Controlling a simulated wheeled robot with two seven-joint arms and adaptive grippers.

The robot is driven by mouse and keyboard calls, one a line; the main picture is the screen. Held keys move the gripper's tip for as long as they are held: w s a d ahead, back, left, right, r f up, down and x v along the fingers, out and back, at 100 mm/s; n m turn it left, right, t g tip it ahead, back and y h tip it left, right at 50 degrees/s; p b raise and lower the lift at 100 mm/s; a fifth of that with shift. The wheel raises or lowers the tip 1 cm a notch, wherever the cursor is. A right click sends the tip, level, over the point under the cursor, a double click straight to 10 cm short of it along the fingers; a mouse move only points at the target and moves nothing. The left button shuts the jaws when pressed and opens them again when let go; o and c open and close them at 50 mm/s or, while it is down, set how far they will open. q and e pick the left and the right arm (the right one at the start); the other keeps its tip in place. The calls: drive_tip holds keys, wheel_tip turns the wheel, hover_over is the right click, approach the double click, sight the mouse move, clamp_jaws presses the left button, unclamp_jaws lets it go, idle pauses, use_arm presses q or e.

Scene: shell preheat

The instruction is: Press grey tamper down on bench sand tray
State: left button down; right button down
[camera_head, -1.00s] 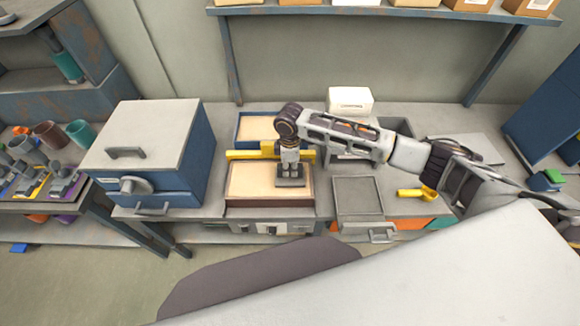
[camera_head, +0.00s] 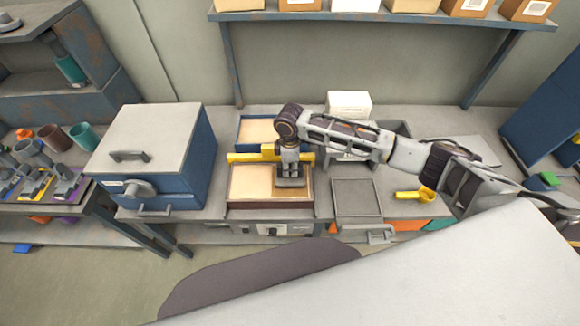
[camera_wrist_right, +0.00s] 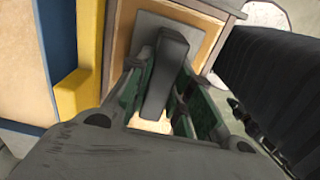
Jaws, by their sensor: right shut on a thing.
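The bench sand tray (camera_head: 240,205) is a brown-rimmed box of pale sand in the middle of the bench; it also shows in the right wrist view (camera_wrist_right: 207,38). The grey tamper (camera_head: 291,183) has a flat square plate that lies flat at the sand surface in the right half of the tray. In the right wrist view its dark handle (camera_wrist_right: 168,75) stands between my fingers. My right gripper (camera_head: 290,168) is above the tray, pointing down, shut on the tamper handle. The underside of the plate is hidden. My left gripper is not in view.
A yellow bar (camera_head: 243,157) runs behind the tray, with a blue-rimmed sand tray (camera_head: 238,132) beyond it. A blue oven-like box (camera_head: 160,150) stands left. A grey tray (camera_head: 357,200) and yellow scoop (camera_head: 414,194) lie right.

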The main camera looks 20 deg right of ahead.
drive_tip(key=shift+r+p, duration=1.25)
drive_tip(key=shift+r, duration=1.35)
drive_tip(key=shift+f, duration=0.1)
